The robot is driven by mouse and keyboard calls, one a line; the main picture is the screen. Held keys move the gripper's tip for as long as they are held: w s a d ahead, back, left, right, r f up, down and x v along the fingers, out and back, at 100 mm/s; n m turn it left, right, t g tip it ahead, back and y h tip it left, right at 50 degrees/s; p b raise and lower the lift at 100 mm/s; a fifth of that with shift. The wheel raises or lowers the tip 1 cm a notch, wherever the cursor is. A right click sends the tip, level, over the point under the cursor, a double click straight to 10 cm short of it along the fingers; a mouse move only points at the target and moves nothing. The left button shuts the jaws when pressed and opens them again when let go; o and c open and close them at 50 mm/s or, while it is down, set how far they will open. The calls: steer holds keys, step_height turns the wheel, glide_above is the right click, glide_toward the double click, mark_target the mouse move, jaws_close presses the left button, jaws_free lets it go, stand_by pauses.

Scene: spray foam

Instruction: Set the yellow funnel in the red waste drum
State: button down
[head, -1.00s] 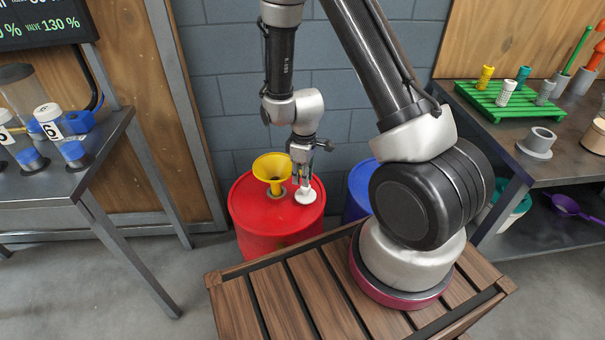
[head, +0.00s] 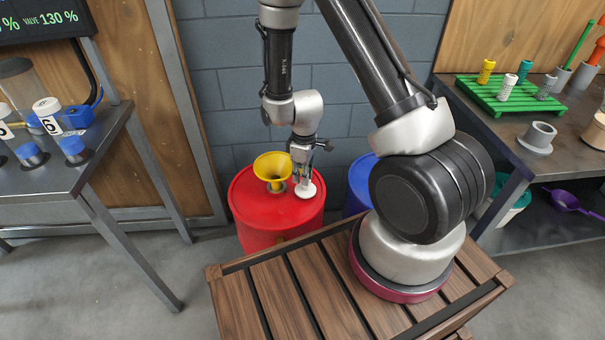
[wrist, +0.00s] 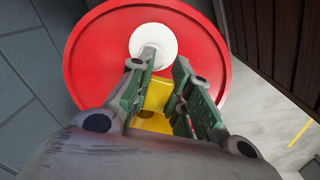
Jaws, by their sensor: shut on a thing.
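The yellow funnel (head: 273,166) stands upright, wide end up, at a grey ring on top of the red waste drum (head: 250,212). Part of the funnel (wrist: 155,95) shows between my fingers in the wrist view. My gripper (head: 303,181) points down just right of the funnel.
A blue drum (head: 359,185) stands right of the red one, partly behind my arm. A metal table (head: 60,178) with numbered containers is at left. A bench (head: 508,128) with a green rack (head: 497,97) is at right. A wall stands close behind the drums.

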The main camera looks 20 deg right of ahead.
steer(key=shift+f, duration=0.6)
stand_by(0.3)
steer(key=shift+r, duration=3)
